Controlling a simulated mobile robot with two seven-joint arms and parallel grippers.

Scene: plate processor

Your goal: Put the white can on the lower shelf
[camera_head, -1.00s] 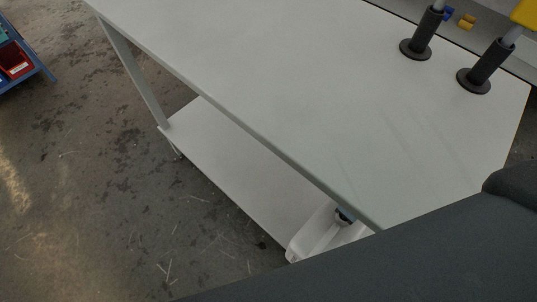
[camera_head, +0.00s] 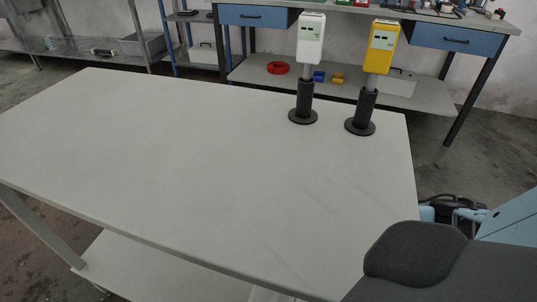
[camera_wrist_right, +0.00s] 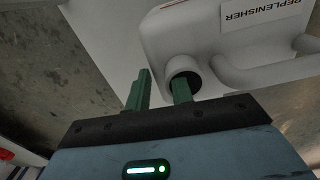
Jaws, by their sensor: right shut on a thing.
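The white can (camera_wrist_right: 225,45), labelled REPLENISHER, fills the upper right of the right wrist view, with its round mouth towards me. My right gripper (camera_wrist_right: 160,90) is shut on the can, its green fingers at the mouth end; the exact contact is hard to see. The lower shelf (camera_head: 150,272) shows under the front edge of the white table (camera_head: 200,150) in the head view. A pale surface lies beside the can in the wrist view. In the head view the can is mostly hidden below the table edge. My left gripper is out of view.
A white device (camera_head: 310,42) and a yellow device (camera_head: 381,47) stand on black round-based posts at the table's far right. The rest of the tabletop is clear. Behind is a workbench with blue drawers (camera_head: 258,16). My dark arm covers the lower right.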

